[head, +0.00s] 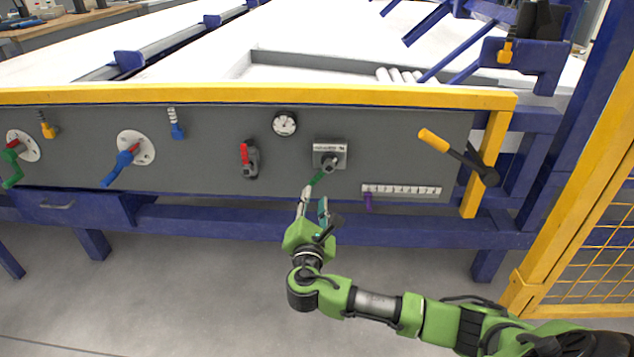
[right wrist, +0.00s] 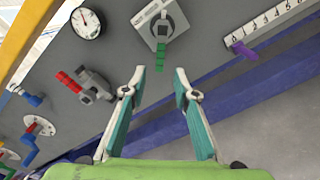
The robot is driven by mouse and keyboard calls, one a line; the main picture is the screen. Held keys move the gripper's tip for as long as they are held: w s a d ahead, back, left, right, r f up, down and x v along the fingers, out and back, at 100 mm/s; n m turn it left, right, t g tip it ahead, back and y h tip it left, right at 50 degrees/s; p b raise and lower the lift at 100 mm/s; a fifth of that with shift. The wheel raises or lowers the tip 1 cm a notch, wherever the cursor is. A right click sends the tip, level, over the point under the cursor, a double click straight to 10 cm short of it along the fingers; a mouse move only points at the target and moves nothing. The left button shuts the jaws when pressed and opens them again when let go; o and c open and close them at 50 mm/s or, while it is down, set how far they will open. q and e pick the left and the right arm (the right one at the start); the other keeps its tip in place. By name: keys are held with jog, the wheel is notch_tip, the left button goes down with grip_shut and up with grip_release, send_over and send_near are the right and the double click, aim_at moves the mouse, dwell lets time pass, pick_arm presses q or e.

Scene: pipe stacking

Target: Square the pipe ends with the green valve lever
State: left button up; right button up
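A short green lever (head: 317,179) hangs from the dark hub of a square grey valve block (head: 330,147) on the panel. In the right wrist view the green lever (right wrist: 161,57) points down from the block (right wrist: 172,22). My right gripper (head: 314,197) is open and empty, just below the lever. In the right wrist view the lever's lower end lies just ahead of the gap between the fingertips (right wrist: 160,71); I see no contact. Several whitish pipe ends (head: 399,76) show in the tray behind the yellow rail. My left gripper is not in view.
A red-handled valve (head: 249,158) and a round gauge (head: 285,123) sit left of the lever. A scale with a purple pointer (head: 369,201) is at its right, then a yellow-gripped lever (head: 434,139). Another green handle (head: 13,181) is far left. Open floor lies below.

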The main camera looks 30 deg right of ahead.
aim_at(317, 179)
jog(key=b+x, duration=0.3)
jog(key=x, duration=0.6)
jog(key=shift+w+d+f, duration=0.1)
jog(key=shift+d, duration=0.05)
jog(key=shift+w+d, duration=0.25)
jog(key=shift+w, duration=0.1)
grip_shut()
